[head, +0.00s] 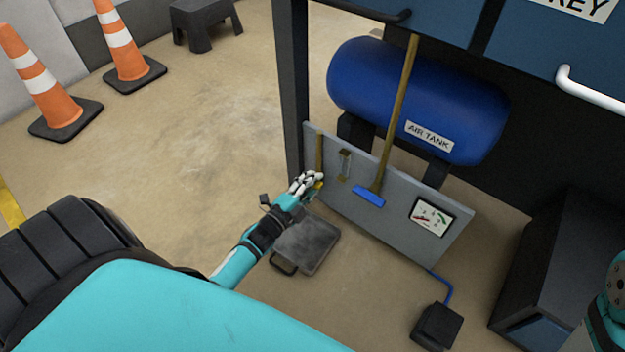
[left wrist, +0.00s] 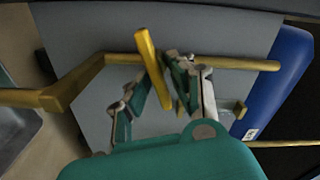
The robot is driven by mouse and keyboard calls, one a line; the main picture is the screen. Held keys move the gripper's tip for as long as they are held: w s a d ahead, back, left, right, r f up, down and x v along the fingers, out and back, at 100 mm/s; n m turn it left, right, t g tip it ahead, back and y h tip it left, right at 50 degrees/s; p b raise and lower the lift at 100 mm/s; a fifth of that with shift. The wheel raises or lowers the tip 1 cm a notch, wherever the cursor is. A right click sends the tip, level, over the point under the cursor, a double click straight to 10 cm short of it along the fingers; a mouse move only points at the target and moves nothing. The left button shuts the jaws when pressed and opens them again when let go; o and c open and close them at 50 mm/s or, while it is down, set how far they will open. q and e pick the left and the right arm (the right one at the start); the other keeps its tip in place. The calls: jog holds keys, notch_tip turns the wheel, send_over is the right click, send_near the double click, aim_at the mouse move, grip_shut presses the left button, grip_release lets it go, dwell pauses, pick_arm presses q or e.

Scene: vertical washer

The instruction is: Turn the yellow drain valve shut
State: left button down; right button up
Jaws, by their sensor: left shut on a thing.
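The yellow drain valve handle (head: 319,186) is at the lower end of a short brass pipe on the left of the grey panel. In the left wrist view the yellow lever (left wrist: 148,55) crosses the brass pipe at a slant. My left gripper (head: 310,184) is at the valve, shut on the lever. In the left wrist view its fingers (left wrist: 166,85) sit on both sides of the lever, whose upper end sticks out past them. The fingers partly hide the valve in the head view. Part of my right arm shows at the right edge; its gripper is not visible.
The grey panel (head: 395,215) also carries a blue handle (head: 368,196) on a long brass pipe, a sight glass (head: 344,165) and a gauge (head: 430,217). A blue air tank (head: 415,95) stands behind. A grey tray (head: 308,245) lies on the floor below my gripper.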

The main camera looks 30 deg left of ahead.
pick_arm(q)
jog(key=shift+d+f+m, duration=0.1)
jog(key=shift+f+m, duration=0.05)
jog(key=shift+m, duration=0.8)
jog(key=shift+f+m, duration=0.1)
jog(key=shift+m, duration=0.85)
jog(key=c, duration=1.4)
grip_release()
jog(key=s, duration=1.2)
jog(key=shift+a, duration=0.45)
